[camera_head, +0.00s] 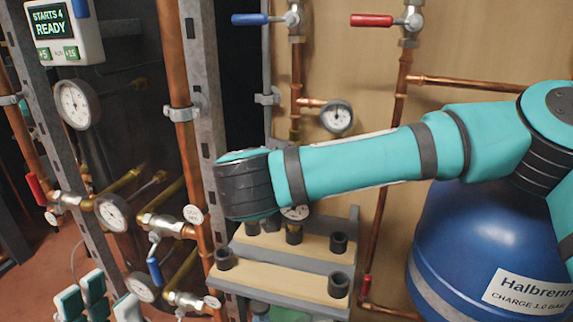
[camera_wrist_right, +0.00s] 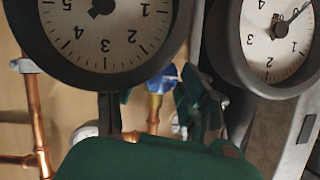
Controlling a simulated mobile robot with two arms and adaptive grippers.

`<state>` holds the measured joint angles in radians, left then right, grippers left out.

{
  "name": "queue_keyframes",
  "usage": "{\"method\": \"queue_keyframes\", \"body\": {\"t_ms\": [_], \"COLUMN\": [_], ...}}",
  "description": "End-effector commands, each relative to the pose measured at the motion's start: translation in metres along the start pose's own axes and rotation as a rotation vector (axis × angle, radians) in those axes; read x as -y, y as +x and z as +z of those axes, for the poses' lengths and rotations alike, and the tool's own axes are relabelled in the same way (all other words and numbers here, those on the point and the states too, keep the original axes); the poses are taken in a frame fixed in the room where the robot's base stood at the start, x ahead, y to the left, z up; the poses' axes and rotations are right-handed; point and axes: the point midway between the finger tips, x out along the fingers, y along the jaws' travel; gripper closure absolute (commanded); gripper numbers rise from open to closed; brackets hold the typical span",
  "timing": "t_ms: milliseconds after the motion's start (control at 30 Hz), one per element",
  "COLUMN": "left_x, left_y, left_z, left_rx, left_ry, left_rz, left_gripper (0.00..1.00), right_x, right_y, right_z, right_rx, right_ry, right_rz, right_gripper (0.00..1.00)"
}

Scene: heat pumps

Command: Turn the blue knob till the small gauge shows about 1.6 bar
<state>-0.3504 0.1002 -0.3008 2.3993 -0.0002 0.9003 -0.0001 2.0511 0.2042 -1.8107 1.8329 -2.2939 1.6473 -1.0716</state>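The blue knob (camera_wrist_right: 160,78) shows in the right wrist view, on a brass fitting. It lies between the two fingers of my right gripper (camera_wrist_right: 160,103), beyond the green palm; contact is not visible. This gripper looks open. In the right wrist view a larger-looking gauge (camera_wrist_right: 110,30) is at upper left and another gauge (camera_wrist_right: 275,45) at upper right, both upside down and cut off. I cannot tell which is the small one. In the head view my right wrist hides the knob and right gripper. My left gripper (camera_head: 100,298) is low at the left edge, partly cut off.
A blue tank (camera_head: 440,240) stands at the right. A shelf (camera_head: 285,280) with black sockets is below my right wrist. Copper pipes, a blue lever valve (camera_head: 262,19), a red lever valve (camera_head: 385,20) and a gauge (camera_head: 337,116) are on the wall. A display (camera_head: 62,30) reads "STARTS 4 READY".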

Motion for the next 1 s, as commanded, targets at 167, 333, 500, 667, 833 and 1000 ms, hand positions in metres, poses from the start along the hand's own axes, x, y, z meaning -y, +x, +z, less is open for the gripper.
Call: {"method": "queue_keyframes", "body": {"t_ms": [167, 333, 500, 667, 833, 1000], "left_x": [0.000, 0.000, 0.001, 0.001, 0.000, 0.000], "left_y": [0.000, -0.002, 0.000, 0.005, 0.007, 0.006], "left_z": [0.000, 0.000, 0.004, 0.005, 0.005, 0.005], "left_rx": [0.000, 0.002, -0.047, -0.066, -0.064, -0.063], "left_ry": [0.000, 0.000, 0.008, 0.010, 0.009, 0.009], "left_rz": [0.000, 0.000, 0.017, 0.026, 0.026, 0.026], "left_gripper": [0.60, 0.60, 0.60, 0.60, 0.60, 0.60], "right_x": [0.000, 0.000, -0.002, -0.001, -0.001, -0.001], "right_y": [0.000, 0.000, 0.002, 0.000, 0.000, 0.000], "right_z": [0.000, 0.001, 0.005, 0.002, 0.001, 0.001], "right_rx": [0.000, 0.000, 0.001, 0.001, 0.002, 0.002], "right_ry": [0.000, 0.003, 0.069, 0.113, 0.115, 0.115], "right_rz": [0.000, -0.001, -0.028, -0.048, -0.048, -0.048], "right_gripper": [0.83, 0.96, 0.96, 0.96, 0.96, 0.54]}}
